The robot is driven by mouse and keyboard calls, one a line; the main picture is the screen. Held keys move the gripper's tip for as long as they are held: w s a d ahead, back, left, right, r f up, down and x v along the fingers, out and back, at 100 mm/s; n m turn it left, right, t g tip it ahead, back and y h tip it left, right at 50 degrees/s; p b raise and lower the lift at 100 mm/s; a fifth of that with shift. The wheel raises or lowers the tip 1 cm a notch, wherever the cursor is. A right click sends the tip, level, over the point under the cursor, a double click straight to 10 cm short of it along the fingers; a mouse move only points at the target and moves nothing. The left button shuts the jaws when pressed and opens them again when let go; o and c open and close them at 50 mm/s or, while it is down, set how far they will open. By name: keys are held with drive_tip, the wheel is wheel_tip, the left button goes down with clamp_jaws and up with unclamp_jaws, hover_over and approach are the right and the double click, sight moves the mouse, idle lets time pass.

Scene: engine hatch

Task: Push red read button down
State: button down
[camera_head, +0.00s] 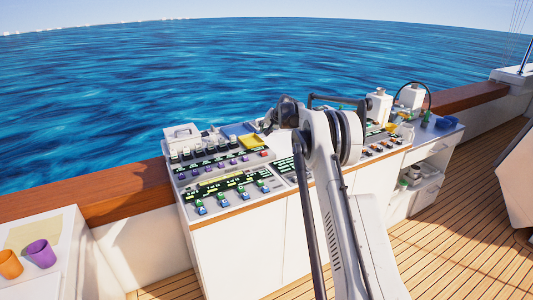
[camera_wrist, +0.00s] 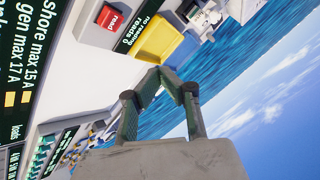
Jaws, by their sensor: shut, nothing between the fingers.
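The red button (camera_wrist: 111,18), marked "read", sits on a pale base on the console in the wrist view. In the head view it is a small red spot (camera_head: 264,154) at the right end of the upper panel. My gripper (camera_wrist: 161,73) is shut and empty, its fingertips touching. In the wrist view the fingertips are apart from the button, below it and to the right. In the head view my gripper (camera_head: 262,127) is small and dark, above the back of the console, beyond the button. I cannot tell its exact height.
A small display (camera_wrist: 137,34) reading "no reading, reads 0" lies beside the button. A yellow tray (camera_wrist: 161,38) is just past it, close to the fingertips. Console panels (camera_head: 220,183) carry several switches. A white box (camera_head: 181,134) stands at the console's back left. Open water lies behind.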

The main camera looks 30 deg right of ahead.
drive_tip(key=shift+f, duration=0.15)
drive_tip(key=b, duration=0.3)
hover_over(264, 152)
wheel_tip(264, 152, down, 7)
drive_tip(key=shift+f, duration=0.75)
drive_tip(key=shift+f+b, duration=0.1)
drive_tip(key=shift+b, duration=0.25)
idle(0.8)
drive_tip(key=shift+f+b, duration=0.35)
drive_tip(key=shift+b, duration=0.05)
drive_tip(key=shift+f+b, duration=0.6)
drive_tip(key=shift+f, duration=0.2)
idle(1.1)
drive_tip(key=shift+r, duration=0.2)
drive_tip(key=shift+r+p, duration=0.3)
drive_tip(key=shift+r, duration=0.75)
drive_tip(key=shift+r, duration=0.1)
